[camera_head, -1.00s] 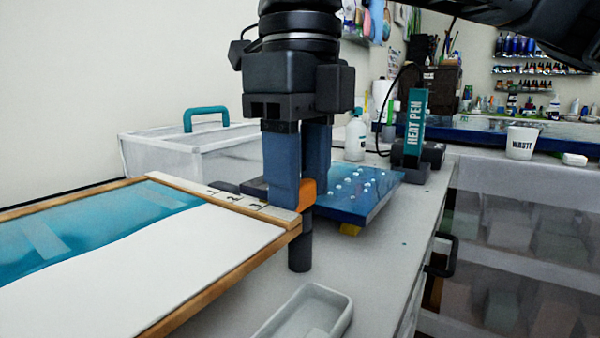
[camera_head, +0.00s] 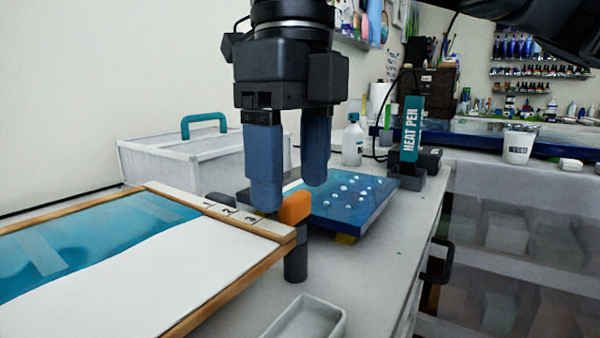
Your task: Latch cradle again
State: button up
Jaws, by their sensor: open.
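The cradle is a wood-framed panel (camera_head: 225,287) at the left, with a teal area and a white area. A pale strip (camera_head: 232,212) with numbers runs along its far right edge. An orange latch piece (camera_head: 295,208) sits at the cradle's right corner, above a short dark post (camera_head: 295,263). My gripper (camera_head: 290,195) is open, pointing down over that corner. Its left finger comes down just left of the orange piece and its right finger is behind and to the right. Whether either finger touches the latch cannot be told. The fingers hide part of the strip's end.
A blue panel with pale drops (camera_head: 350,195) lies behind the gripper. A heat pen holder (camera_head: 412,130) and a white bottle (camera_head: 352,143) stand farther back. A grey tray (camera_head: 308,318) is in front, and a lidded clear box (camera_head: 170,160) is at back left.

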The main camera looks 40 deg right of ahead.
aim_at(297, 194)
jog(key=r+p, duration=0.3)
jog(key=r, duration=0.3)
jog(key=shift+d, duration=0.2)
jog(key=shift+w, duration=0.1)
jog(key=shift+d, duration=0.1)
